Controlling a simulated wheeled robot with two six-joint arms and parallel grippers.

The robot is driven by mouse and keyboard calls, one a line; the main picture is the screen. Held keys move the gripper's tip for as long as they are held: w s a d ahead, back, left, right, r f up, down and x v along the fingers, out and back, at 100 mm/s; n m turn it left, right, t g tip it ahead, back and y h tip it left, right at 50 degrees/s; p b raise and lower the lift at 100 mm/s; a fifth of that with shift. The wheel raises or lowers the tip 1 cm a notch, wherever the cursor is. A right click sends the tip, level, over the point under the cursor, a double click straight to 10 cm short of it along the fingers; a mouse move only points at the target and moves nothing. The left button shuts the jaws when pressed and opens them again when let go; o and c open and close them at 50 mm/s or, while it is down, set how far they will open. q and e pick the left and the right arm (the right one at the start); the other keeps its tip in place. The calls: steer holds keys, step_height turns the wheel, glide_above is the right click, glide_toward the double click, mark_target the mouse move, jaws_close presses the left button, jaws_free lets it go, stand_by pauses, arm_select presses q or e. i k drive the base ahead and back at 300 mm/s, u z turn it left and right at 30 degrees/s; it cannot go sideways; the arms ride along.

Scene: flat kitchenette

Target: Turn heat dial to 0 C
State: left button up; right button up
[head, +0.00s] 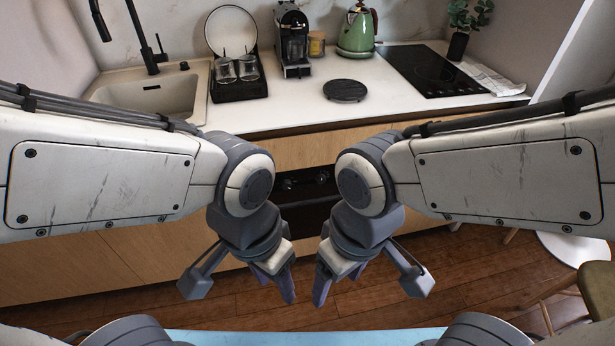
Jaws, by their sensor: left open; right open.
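The black oven front (309,218) is set in the wooden cabinets below the counter, partly hidden behind my arms. Small dark dials (320,177) show on its panel between my two wrists; which one is the heat dial, and its setting, I cannot tell. My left gripper (274,284) is open and empty, pointing down in front of the oven. My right gripper (335,286) is open and empty beside it, also pointing down. Both are apart from the dials and lower in the picture.
The counter (290,112) holds a dish rack (238,90), a coffee machine (293,45), a green kettle (357,32), a black round trivet (345,90) and a hob (425,70). A sink (150,95) is at left. A chair (596,285) stands at right.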

mark_target(286, 183)
steer(key=u, duration=0.05)
steer(key=k, duration=0.5)
steer(key=z, duration=1.2)
steer(key=i, duration=0.75)
steer(key=u, duration=1.05)
